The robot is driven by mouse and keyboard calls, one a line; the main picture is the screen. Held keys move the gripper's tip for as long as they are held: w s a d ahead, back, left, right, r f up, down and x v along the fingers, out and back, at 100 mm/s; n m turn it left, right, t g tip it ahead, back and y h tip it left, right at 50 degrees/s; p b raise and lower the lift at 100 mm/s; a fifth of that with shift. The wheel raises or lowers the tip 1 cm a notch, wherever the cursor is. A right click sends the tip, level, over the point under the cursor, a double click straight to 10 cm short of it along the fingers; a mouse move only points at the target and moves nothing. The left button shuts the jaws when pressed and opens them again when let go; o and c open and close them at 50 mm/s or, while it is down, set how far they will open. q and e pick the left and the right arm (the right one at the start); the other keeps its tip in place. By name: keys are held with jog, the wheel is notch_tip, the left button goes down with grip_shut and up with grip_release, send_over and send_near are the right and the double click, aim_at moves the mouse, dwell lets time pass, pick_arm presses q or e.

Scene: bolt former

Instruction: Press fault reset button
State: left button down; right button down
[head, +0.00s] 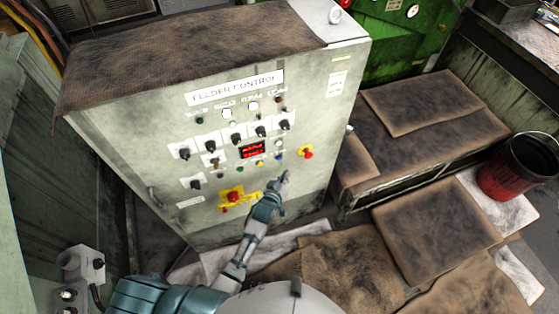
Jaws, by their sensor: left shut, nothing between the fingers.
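The grey feeder control cabinet (165,168) stands in front of me in the head view. Its sloping face carries several small buttons, including a blue button (278,156), a yellow button (260,164) and a green button (241,168). The small labels are too blurred to tell which is fault reset. My left gripper (286,175) is shut and empty, just below and right of the blue button in the picture. I cannot tell whether it touches the panel. My right gripper is not in view.
A red emergency stop (307,153) is right of the small buttons. Another red mushroom button (233,196) on a yellow plate is left of my gripper. Black selector knobs (261,131) line the panel above. A red bucket (514,170) and brown mats (436,230) lie right.

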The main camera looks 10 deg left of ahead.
aim_at(279, 158)
pick_arm(q)
jog(key=shift+w+a+b, duration=0.15)
jog(key=shift+w+a, duration=0.45)
jog(key=shift+w, duration=0.35)
jog(key=shift+w+a+b, duration=0.15)
jog(key=shift+w+a, duration=0.4)
jog(key=shift+w, duration=0.35)
jog(key=shift+w+a, duration=0.25)
jog(key=shift+w, duration=0.1)
jog(key=shift+w+a+r, duration=0.1)
jog(key=shift+w+a, duration=0.15)
jog(key=shift+w, duration=0.1)
dwell(0.9)
jog(key=shift+s+d, duration=0.1)
jog(key=shift+s+d+p, duration=0.35)
jog(key=shift+s+p, duration=0.3)
jog(key=shift+p, duration=0.05)
